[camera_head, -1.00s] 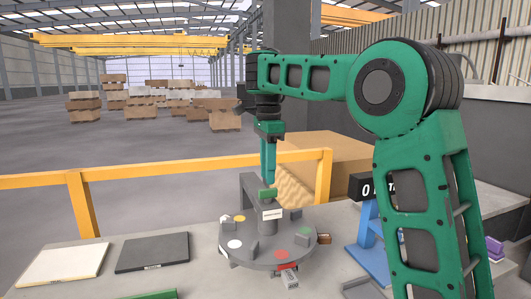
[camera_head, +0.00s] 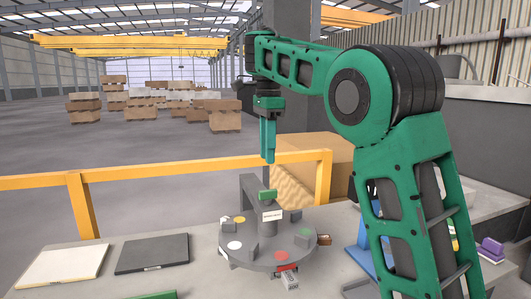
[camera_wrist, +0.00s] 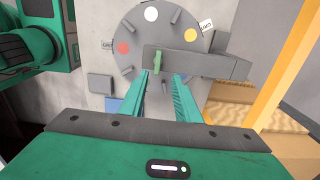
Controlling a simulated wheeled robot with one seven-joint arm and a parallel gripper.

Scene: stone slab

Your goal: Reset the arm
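My green arm reaches in from the right in the head view. My gripper (camera_head: 268,160) points down in the air, above and behind the round grey turntable (camera_head: 262,262). In the wrist view my gripper's two green fingers (camera_wrist: 161,90) are apart with nothing between them, so it is open. The wrist view looks down on the turntable (camera_wrist: 130,62), with its coloured discs and a grey bracket over it. The green piece (camera_head: 268,194) on top of the bracket lies beyond the fingertips.
A yellow rail (camera_head: 120,173) runs behind the slab. A cardboard box (camera_head: 312,152) stands beyond it. A white panel (camera_head: 62,265) and a dark panel (camera_head: 152,253) lie at the left. A blue stand (camera_head: 362,247) is partly hidden behind my arm.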

